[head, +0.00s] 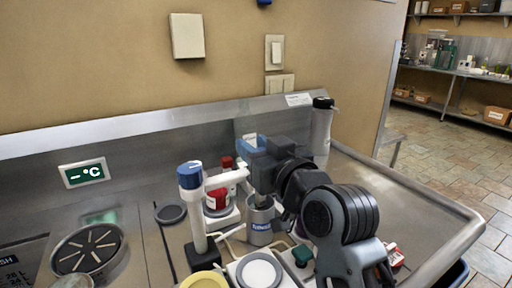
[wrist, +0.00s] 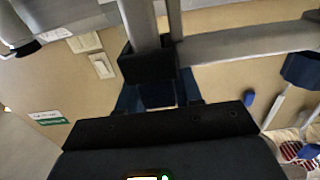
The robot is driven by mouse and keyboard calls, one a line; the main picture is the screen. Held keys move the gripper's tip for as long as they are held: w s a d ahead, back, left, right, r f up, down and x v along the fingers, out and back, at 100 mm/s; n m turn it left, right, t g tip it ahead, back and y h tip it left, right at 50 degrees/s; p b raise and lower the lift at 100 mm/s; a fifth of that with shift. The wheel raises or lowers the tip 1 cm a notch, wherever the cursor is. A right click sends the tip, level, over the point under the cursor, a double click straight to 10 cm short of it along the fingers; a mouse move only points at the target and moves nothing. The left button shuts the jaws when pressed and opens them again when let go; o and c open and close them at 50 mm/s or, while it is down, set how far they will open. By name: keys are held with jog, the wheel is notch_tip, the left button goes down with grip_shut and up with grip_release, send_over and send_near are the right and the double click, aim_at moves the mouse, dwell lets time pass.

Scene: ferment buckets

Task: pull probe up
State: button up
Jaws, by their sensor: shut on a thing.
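My gripper (head: 262,186) is above a grey cylinder with a blue-and-white label (head: 261,222) in the head view. In the wrist view, its blue-and-dark fingers (wrist: 160,97) are close around the lower end of a dark block on a grey rod (wrist: 147,64), which looks like the probe. My arm hides much of the probe in the head view, so I cannot tell how deep its lower end sits.
A blue-topped stand (head: 190,177) with a white arm is close left of my gripper. A tall grey cylinder with a black top (head: 320,128) stands behind right. The steel counter (head: 420,215) is clear at right.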

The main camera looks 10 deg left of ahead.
grip_shut()
notch_tip(320, 180, up, 6)
jog(key=p, duration=0.4)
jog(key=shift+r, duration=0.15)
jog(key=shift+o, duration=1.8)
grip_release()
jog(key=shift+o, duration=1.3)
jog(key=shift+s+f, duration=0.1)
jog(key=shift+f, duration=0.1)
jog(key=b+v, duration=0.1)
jog(key=v, duration=0.6)
jog(key=shift+s+d, duration=0.25)
